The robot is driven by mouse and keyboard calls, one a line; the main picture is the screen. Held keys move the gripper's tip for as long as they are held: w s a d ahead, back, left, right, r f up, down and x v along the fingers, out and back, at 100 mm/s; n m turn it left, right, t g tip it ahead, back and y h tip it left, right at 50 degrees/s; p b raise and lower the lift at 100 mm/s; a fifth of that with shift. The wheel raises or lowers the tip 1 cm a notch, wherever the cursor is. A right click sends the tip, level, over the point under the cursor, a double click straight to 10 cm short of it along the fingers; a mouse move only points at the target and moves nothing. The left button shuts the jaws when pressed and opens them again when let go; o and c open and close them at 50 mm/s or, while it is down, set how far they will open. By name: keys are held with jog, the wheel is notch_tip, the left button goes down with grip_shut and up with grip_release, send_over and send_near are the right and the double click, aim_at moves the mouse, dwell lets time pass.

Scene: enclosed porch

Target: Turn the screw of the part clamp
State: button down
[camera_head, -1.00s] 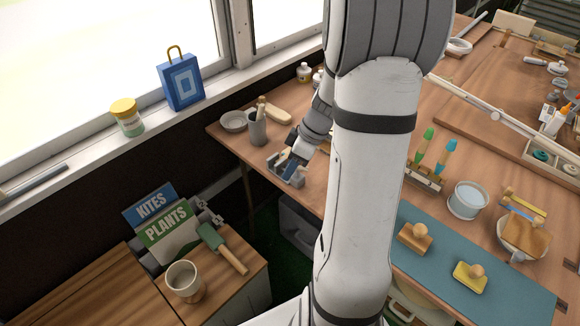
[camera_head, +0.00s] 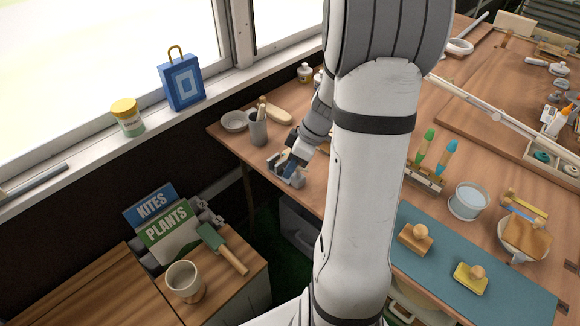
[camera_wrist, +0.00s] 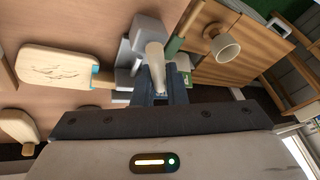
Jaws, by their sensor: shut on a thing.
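The part clamp (camera_head: 291,181) is a small grey device at the left corner of the wooden workbench. In the wrist view its grey body (camera_wrist: 149,30) lies just beyond my fingers. My gripper (camera_head: 287,160) is over the clamp, with its dark fingers at the top of it. In the wrist view my gripper (camera_wrist: 157,88) is shut on a pale, rounded bar (camera_wrist: 155,56), which appears to be the screw's handle. The fingers and the bar hide the screw's thread and part of the clamp.
A grey cup (camera_head: 257,130) holding tools and a small dish (camera_head: 233,121) stand behind the clamp. A lower cabinet holds a mug (camera_head: 186,281) and a green-bladed tool (camera_head: 222,248). A pale wooden piece (camera_wrist: 55,68) lies left in the wrist view.

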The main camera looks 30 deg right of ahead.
jog(key=shift+f, duration=0.1)
jog(key=m+b, duration=0.1)
jog(key=m+t+b, duration=0.1)
jog(key=b, duration=0.1)
jog(key=shift+w+d+f+m, duration=0.1)
jog(key=shift+d+f+m, duration=0.05)
jog(key=shift+m, duration=0.15)
jog(key=shift+w+d+m+t+h+b, duration=0.15)
jog(key=shift+m+t+h+b, duration=0.25)
jog(key=shift+m+b, duration=0.55)
jog(key=shift+d+m+t+h+b, duration=0.15)
jog(key=shift+m+t+h+b, duration=0.25)
jog(key=shift+m+b, duration=0.5)
jog(key=shift+r+m, duration=0.2)
jog(key=shift+m, duration=0.15)
jog(key=c, duration=1.5)
grip_release()
jog(key=shift+d+r, duration=0.1)
